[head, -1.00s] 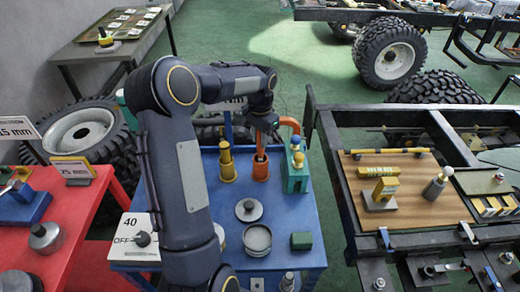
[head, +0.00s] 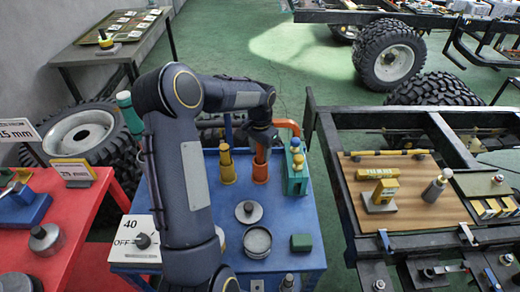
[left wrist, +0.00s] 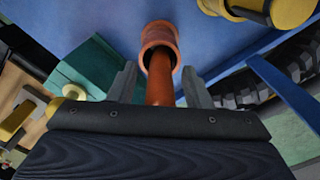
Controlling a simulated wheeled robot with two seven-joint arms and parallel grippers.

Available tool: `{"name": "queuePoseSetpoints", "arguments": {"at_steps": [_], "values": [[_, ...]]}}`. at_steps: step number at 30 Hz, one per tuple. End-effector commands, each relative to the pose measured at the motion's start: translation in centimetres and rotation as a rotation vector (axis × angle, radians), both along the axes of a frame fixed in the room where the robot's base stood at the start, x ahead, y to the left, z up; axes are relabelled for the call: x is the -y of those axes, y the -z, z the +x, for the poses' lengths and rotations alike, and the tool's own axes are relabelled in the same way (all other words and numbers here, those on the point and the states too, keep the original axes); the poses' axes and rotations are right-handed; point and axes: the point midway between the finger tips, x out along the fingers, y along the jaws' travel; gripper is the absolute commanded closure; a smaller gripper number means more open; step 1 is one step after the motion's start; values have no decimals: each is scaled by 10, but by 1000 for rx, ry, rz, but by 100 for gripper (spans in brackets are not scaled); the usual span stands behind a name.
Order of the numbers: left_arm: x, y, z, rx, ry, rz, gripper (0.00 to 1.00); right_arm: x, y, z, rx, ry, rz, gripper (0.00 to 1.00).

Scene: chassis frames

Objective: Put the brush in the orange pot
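The orange pot (head: 260,175) stands upright on the blue table, and its mouth shows in the left wrist view (left wrist: 160,33). An orange-brown stick, apparently the brush (left wrist: 160,84), has one end inside the pot's mouth. Its other end is hidden behind my gripper body. My left gripper (head: 261,142) is directly above the pot. In the left wrist view its two fingers (left wrist: 160,88) stand on either side of the stick, with a visible gap on each side. The brush's bristles cannot be made out. My right gripper is not in view.
A yellow pot (head: 228,172) stands just left of the orange pot, and a green block-like stand (head: 297,180) just right. A grey lid (head: 248,212), a round tin (head: 257,242) and a green block (head: 301,242) lie nearer on the blue table (head: 284,216).

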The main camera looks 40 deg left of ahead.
Motion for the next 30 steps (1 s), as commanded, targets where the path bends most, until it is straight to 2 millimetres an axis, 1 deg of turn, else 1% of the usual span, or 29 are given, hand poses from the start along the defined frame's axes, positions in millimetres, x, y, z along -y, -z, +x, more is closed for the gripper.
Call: {"name": "queuePoseSetpoints", "arguments": {"at_steps": [4,6,8,11,18,21,24,27,30], "values": [[0,-1,0,0,0,0,55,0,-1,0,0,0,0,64],[0,-5,0,1,0,0,55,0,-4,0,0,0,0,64],[0,-10,1,2,0,2,55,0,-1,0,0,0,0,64],[0,-25,1,3,0,3,55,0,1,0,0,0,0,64],[0,-78,1,5,0,3,55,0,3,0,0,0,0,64],[0,-97,0,4,0,1,55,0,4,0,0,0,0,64],[0,-111,1,3,0,1,55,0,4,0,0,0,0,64],[0,-119,0,2,1,1,55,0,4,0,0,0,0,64],[6,-130,-6,15,1,-1,55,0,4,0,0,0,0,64]]}}
